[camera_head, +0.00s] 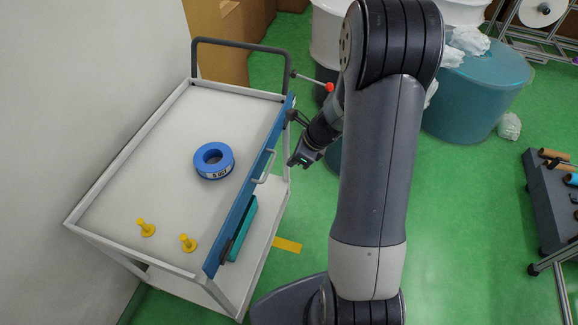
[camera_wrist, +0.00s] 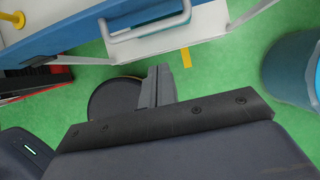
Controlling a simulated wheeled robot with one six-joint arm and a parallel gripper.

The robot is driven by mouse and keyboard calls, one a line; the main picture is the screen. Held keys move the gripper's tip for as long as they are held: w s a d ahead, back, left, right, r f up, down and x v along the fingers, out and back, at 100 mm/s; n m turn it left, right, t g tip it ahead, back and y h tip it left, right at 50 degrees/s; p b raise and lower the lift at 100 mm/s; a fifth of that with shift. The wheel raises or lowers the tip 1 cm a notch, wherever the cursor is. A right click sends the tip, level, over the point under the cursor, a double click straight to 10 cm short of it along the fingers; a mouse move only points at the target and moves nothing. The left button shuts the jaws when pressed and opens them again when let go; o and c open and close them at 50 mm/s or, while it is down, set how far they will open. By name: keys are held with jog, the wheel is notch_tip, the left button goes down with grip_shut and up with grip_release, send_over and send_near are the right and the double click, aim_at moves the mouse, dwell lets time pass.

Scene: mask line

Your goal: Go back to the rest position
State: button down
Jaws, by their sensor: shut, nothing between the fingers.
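My gripper (camera_wrist: 159,78) is shut and empty in the wrist view, its fingers held together over the green floor. In the head view my arm is bent, with its wrist close to the right side of the trolley (camera_head: 77,213). The fingers are hard to make out there. A blue drawer front with a pale handle (camera_wrist: 150,22) lies ahead of the fingers in the wrist view, with a gap between them. The handle also shows in the head view (camera_head: 265,167).
On the trolley top are a blue tape roll (camera_head: 228,168) and two yellow pegs (camera_head: 147,229). A rod with a red ball (camera_head: 330,87) sticks out near the wrist. A teal drum (camera_head: 480,95) stands behind my arm. A dark cart (camera_head: 552,200) is at right. Green floor lies between.

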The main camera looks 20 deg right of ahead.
jog(key=v, duration=0.3)
jog(key=shift+w+a+r, duration=0.1)
jog(key=shift+a+r, duration=0.15)
jog(key=shift+r, duration=0.1)
jog(key=shift+f, duration=0.1)
notch_tip(320, 180, down, 9)
jog(key=w+a, duration=0.1)
jog(key=a, duration=0.1)
jog(key=shift+w+a+r+p, duration=0.4)
jog(key=shift+w+a, duration=0.2)
jog(key=shift+a, duration=0.05)
jog(key=shift+w+a+r+p, duration=0.45)
jog(key=shift+w+a, duration=0.15)
jog(key=shift+a, duration=0.1)
